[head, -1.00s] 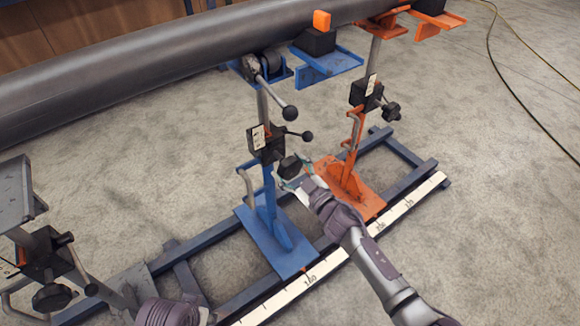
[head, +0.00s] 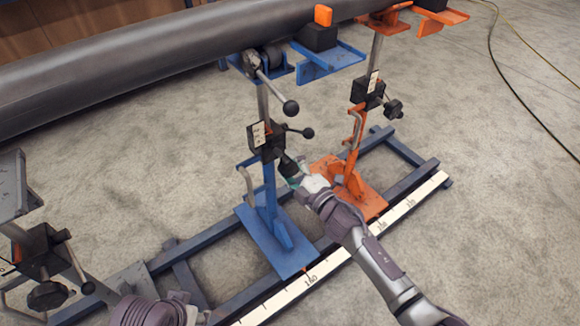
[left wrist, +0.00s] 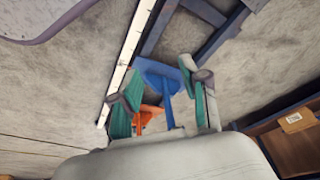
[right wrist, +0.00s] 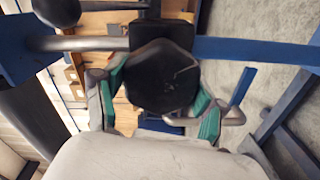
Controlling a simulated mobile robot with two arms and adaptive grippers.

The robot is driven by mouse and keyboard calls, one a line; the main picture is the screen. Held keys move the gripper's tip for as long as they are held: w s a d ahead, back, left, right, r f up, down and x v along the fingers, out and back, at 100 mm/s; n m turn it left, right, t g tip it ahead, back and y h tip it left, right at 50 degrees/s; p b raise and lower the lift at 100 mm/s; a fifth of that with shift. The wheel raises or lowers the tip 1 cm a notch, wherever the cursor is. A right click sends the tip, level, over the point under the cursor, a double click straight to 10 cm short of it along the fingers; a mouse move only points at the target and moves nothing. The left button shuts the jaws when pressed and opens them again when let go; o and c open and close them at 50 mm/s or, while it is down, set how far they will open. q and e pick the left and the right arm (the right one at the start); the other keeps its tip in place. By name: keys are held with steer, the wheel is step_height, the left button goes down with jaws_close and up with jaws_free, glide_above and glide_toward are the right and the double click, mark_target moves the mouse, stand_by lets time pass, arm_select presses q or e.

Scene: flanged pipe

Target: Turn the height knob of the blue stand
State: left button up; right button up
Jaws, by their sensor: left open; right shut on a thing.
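The blue stand (head: 268,190) is upright on the rail frame, with a black clamp block (head: 264,141) on its post. Its black height knob sits low on the right of that block and fills the middle of the right wrist view (right wrist: 162,76). My right gripper (head: 293,177) is shut on the knob, with a teal-padded finger on each side of it. In the head view the gripper partly hides the knob. My left gripper (left wrist: 164,100) is open and empty; its fingers are out of the head view. The blue stand's base shows between them, farther off.
The orange stand (head: 345,185) stands close to the right of the blue one. A grey stand (head: 40,260) is at the left. A big grey pipe (head: 130,65) lies across the stands. A black ball lever (head: 302,132) sticks out above the knob.

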steer(key=shift+f+n, duration=0.1)
steer(key=shift+n, duration=1)
steer(key=o, duration=1.1)
steer(key=shift+o, duration=0.2)
steer(key=v, duration=1.2)
